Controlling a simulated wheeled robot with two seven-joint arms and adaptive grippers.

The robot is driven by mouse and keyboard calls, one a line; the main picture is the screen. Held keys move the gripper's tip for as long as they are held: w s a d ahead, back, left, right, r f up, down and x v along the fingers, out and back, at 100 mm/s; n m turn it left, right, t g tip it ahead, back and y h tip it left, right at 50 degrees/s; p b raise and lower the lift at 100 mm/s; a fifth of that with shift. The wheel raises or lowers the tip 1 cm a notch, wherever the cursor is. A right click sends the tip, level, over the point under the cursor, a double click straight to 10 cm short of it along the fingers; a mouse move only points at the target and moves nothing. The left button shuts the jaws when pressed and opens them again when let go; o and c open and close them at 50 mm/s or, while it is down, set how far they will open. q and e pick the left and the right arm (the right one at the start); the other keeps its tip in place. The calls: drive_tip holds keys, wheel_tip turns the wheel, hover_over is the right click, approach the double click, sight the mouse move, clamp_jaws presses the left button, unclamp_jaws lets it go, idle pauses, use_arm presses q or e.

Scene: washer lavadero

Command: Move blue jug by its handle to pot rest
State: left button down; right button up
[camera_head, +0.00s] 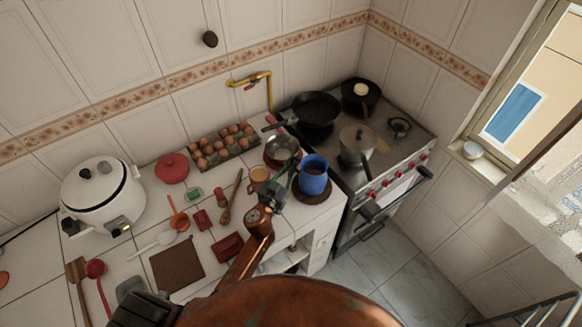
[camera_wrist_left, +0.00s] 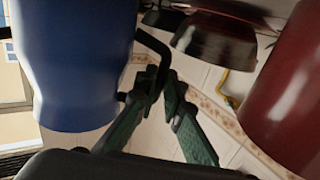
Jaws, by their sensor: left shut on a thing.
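The blue jug (camera_head: 313,178) is upright at the right end of the tiled counter, over a round dark brown mat that looks like the pot rest (camera_head: 326,194). I cannot tell whether the jug touches the mat. My left gripper (camera_head: 283,183) reaches in from the left to the jug's handle side. In the left wrist view the jug (camera_wrist_left: 75,65) fills the left, and its dark handle (camera_wrist_left: 153,43) runs to the fingertips of my left gripper (camera_wrist_left: 163,85), which is shut on it. The jug's base on the mat is not clear. My right gripper is not in view.
The stove (camera_head: 380,150) with pans and a moka pot (camera_head: 356,143) stands right of the jug. A metal pot (camera_head: 281,150) is behind it, and an orange-brown mug (camera_head: 259,178) is left of it. An egg tray (camera_head: 220,145) is farther back. A brown square (camera_head: 177,264) lies front left.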

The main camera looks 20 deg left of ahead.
use_arm(q)
drive_tip(key=shift+r, duration=0.15)
drive_tip(key=c, duration=2.5)
unclamp_jaws()
drive_tip(key=shift+f, duration=0.25)
drive_tip(key=o, duration=0.5)
drive_tip(key=shift+c, duration=0.2)
drive_tip(key=s+a, duration=0.1)
drive_tip(key=s, duration=1.1)
drive_tip(key=shift+a+r, duration=0.15)
drive_tip(key=shift+r, duration=0.15)
